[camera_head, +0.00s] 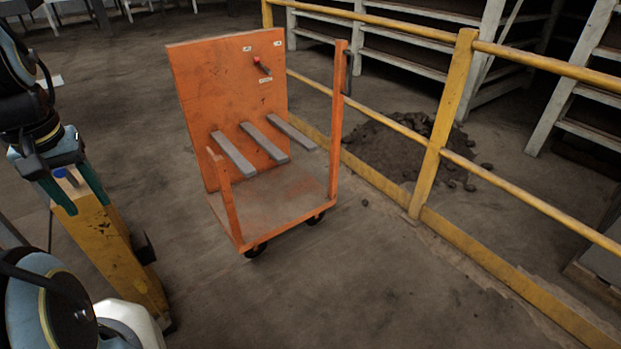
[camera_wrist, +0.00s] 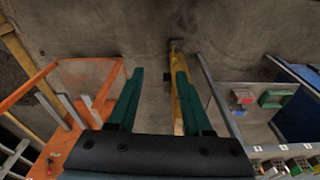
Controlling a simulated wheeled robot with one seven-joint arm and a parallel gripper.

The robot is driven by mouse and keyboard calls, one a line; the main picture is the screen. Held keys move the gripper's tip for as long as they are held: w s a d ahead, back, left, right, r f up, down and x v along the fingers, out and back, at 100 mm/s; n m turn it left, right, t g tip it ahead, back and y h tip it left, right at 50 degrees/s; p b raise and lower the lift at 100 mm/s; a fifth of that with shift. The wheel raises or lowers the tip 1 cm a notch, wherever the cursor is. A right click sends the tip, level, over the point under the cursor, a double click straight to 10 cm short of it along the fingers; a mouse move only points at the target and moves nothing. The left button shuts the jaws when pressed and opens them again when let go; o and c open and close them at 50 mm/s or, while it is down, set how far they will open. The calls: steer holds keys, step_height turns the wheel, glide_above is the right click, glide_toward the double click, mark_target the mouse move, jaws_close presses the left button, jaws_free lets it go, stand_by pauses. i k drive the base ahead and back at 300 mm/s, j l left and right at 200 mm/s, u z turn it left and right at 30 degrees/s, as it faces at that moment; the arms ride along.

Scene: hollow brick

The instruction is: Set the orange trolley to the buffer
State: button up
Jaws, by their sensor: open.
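The orange trolley (camera_head: 275,195) stands on the floor in the middle of the head view, with a tall back panel, a flat deck, upright posts and grey bars across it. It also shows at the left of the wrist view (camera_wrist: 92,72). A worn yellow beam (camera_head: 112,245) with a dark block (camera_head: 145,247) on its side, perhaps the buffer, stands left of the trolley; it shows in the wrist view (camera_wrist: 184,95). My gripper (camera_head: 91,208) has green fingers, spread and empty in the wrist view (camera_wrist: 160,74). It is left of the trolley, apart from it, above the beam.
A yellow railing (camera_head: 436,130) runs close along the trolley's right side. Behind it lie a dark rubble heap (camera_head: 400,145) and pale shelving (camera_head: 405,48). Floor (camera_head: 330,290) in front is clear. The wrist view shows a bench with a green box (camera_wrist: 276,98) at right.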

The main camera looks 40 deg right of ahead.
mark_target(235, 114)
steer(key=i+l+z, duration=0.8)
steer(key=k+l, duration=0.05)
